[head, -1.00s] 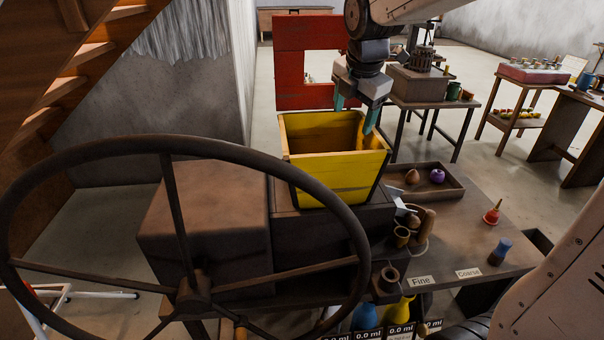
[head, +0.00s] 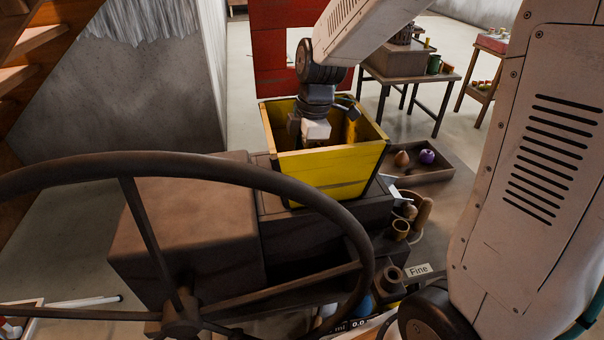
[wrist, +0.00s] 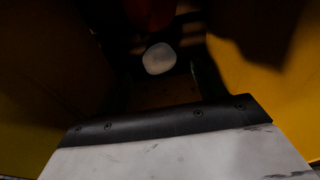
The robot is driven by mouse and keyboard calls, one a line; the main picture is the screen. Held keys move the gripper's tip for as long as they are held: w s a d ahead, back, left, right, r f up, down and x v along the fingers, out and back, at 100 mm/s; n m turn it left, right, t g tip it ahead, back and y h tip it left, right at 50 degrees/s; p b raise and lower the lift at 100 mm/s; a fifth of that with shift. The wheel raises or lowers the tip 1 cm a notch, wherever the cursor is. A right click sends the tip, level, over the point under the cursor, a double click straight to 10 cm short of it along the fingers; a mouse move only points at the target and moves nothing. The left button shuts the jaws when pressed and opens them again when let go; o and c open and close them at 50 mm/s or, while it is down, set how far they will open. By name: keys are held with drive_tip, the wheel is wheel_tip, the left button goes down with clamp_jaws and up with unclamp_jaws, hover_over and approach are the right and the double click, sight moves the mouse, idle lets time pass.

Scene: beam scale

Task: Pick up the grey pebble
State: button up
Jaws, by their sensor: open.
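My gripper (head: 316,129) reaches down into the yellow hopper (head: 335,175) in the head view. Its fingertips are hidden behind the hopper's front wall. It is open. In the wrist view a pale grey, rounded pebble (wrist: 159,58) lies in the dark bottom of the hopper, above the gripper's body in the picture and apart from it. The head view does not show the pebble, as the hopper's wall hides it.
A dark red shape (wrist: 152,12) shows beyond the pebble, mostly in shadow. The hopper's yellow walls stand close on both sides. A large dark wheel (head: 130,165) stands in front. A wooden tray (head: 440,172) with two small objects lies right of the hopper.

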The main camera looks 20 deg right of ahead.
drive_tip(key=f, duration=0.3)
drive_tip(key=shift+a+f, duration=0.2)
drive_tip(key=shift+f, duration=0.2)
drive_tip(key=c, duration=1.1)
drive_tip(key=shift+c, duration=0.2)
